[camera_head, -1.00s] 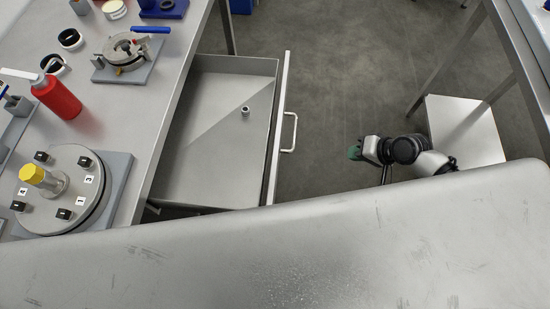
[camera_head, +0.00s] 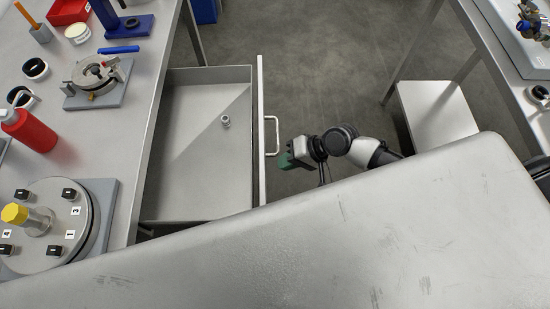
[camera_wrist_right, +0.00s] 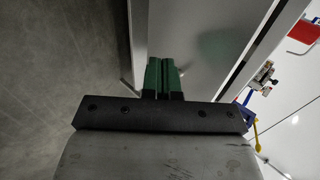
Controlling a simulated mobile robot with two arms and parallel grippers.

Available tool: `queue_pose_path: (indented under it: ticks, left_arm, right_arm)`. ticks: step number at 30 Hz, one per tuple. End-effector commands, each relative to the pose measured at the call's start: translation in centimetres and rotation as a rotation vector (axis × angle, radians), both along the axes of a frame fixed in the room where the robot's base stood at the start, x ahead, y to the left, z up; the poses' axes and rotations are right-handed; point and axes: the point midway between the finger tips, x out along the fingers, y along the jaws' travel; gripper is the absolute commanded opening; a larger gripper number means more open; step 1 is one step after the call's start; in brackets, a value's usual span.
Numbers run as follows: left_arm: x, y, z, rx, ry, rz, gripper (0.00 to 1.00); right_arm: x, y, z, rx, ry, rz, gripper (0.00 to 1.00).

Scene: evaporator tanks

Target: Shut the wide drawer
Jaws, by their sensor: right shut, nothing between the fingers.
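The wide drawer (camera_head: 185,200) is pulled far out from under the left workbench, with a small metal fitting (camera_head: 225,121) lying inside. Its white front panel (camera_head: 261,150) carries a pale bar handle (camera_head: 272,135). My right gripper (camera_head: 284,161) is just right of the front panel, a little nearer than the handle, with its green fingers pointing at the panel. Whether it touches the panel I cannot tell. In the right wrist view the green fingers (camera_wrist_right: 163,75) are together and empty, in front of the drawer's front panel (camera_wrist_right: 154,35). My left gripper is not in view.
The left workbench (camera_head: 135,130) holds a red bottle (camera_head: 30,130), a round numbered fixture (camera_head: 45,225) and a clamp fixture (camera_head: 95,75). Grey floor (camera_head: 320,70) is open right of the drawer. A second table with a low shelf (camera_head: 437,115) stands at right.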

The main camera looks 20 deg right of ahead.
Motion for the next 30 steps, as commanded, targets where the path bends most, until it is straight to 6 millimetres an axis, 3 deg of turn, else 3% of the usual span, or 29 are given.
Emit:
queue_pose_path:
  ticks: [6,23,30]
  left_arm:
    - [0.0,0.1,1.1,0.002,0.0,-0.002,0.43]
    - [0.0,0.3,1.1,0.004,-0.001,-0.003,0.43]
    - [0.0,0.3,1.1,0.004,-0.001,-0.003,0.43]
  right_arm:
    - [0.8,2.4,0.4,0.001,-0.003,0.0,0.0]
    - [1.1,3.2,0.3,0.001,-0.003,0.0,0.0]
    - [2.9,6.1,0.3,0.004,-0.006,0.001,0.0]
